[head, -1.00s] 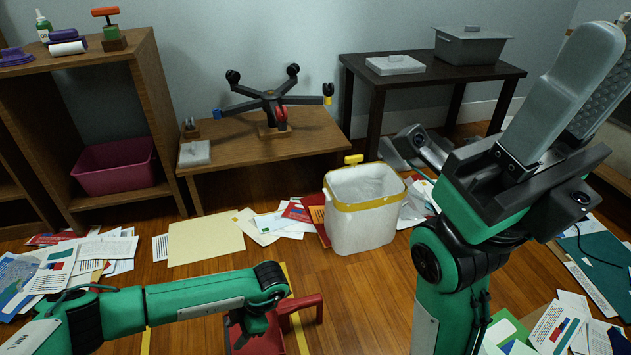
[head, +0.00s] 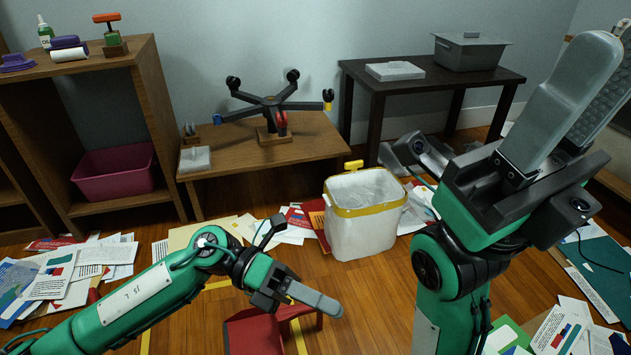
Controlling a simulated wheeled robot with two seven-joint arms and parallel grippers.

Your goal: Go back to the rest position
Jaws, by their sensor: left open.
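My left gripper (head: 310,296) is in the lower middle of the head view, over the floor and a red object. It is open and nothing shows in it; one grey finger points right and the other is mostly hidden. My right gripper (head: 575,95) is raised at the upper right, close to the camera. Its grey fingers point up, with the ridged inner face of the far one showing and nothing between them.
A white bin with a yellow rim (head: 367,212) stands between my arms. A low wooden table (head: 245,150) holds a black multi-armed stand (head: 270,105). A dark table (head: 430,75), a wooden shelf (head: 95,75) and scattered papers (head: 75,265) surround the floor. The red object (head: 250,330) lies below my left gripper.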

